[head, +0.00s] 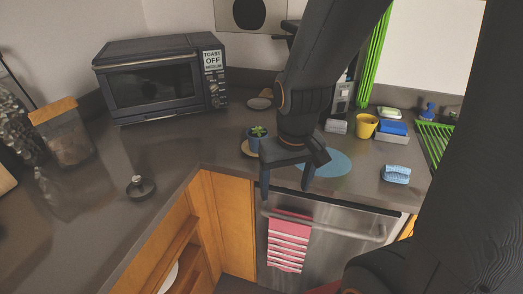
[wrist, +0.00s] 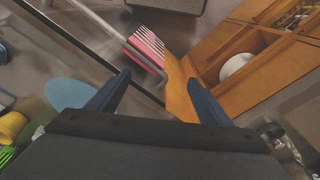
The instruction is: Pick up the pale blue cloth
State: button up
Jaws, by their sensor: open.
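A small pale blue cloth (head: 397,174), folded and patterned with lighter marks, lies on the counter at the right in the head view. I cannot make it out for certain in the wrist view. My gripper (head: 285,190) points down with its jaws open and nothing between them. It is over the counter's front edge, well to the left of the cloth and apart from it. In the wrist view the two fingers of my gripper (wrist: 159,78) are spread, with the dishwasher front and cabinets beyond.
A round blue mat (head: 340,168) lies between my gripper and the cloth. A yellow cup (head: 366,125), a blue sponge (head: 393,128) and a green rack (head: 436,142) stand behind the cloth. A small potted plant (head: 256,138) is close behind my gripper. A pink striped towel (head: 287,240) hangs on the dishwasher handle.

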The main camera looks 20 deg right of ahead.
aim_at(397, 174)
jog(key=u, duration=0.1)
jog(key=k, duration=0.55)
jog(key=z, duration=1.25)
jog(key=i, duration=0.45)
jog(key=u, duration=0.05)
